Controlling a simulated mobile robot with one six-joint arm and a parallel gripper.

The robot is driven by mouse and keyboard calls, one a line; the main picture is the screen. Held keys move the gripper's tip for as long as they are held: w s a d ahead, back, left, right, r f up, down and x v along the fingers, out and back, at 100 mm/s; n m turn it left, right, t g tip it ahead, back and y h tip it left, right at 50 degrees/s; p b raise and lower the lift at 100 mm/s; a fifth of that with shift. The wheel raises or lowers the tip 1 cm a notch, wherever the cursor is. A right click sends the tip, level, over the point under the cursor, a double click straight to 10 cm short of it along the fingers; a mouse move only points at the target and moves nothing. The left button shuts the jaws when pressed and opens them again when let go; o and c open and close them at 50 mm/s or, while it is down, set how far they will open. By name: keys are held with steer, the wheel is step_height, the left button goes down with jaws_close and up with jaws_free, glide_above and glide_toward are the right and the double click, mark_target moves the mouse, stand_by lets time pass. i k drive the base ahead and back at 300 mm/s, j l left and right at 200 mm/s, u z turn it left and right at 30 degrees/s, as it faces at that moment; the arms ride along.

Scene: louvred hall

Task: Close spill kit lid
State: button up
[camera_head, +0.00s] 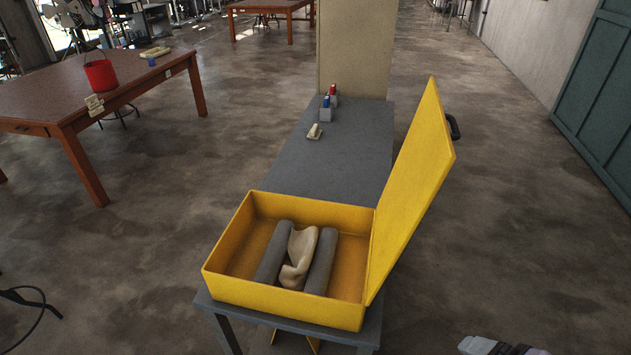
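The yellow spill kit (290,303) sits on the near end of a long grey table. Its yellow lid (412,185) stands open along the right side, tilted up and outward to the right. A black handle (454,127) shows on the lid's outer side. Inside the kit lie two grey rolls (273,255) with a crumpled beige item (300,250) between them. A small grey and dark part, apparently of my gripper (497,347), shows at the bottom right edge, apart from the kit and lid. Most of it is cut off, so its opening cannot be seen.
The grey table (335,160) carries small red-topped and blue-topped items and a beige piece (314,131) farther back. A tan panel (355,50) stands behind it. A brown table (90,90) with a red bucket (100,75) is at left. Floor right of the lid is clear.

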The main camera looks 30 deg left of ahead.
mark_target(427, 155)
steer(key=i+l+u, duration=0.1)
steer(key=l+u, duration=0.15)
steer(key=u, duration=0.15)
steer(key=l+u, duration=0.4)
steer(key=i+l+u, duration=0.1)
steer(key=u, duration=0.25)
steer(key=l+u, duration=0.4)
steer(key=k+j, duration=0.05)
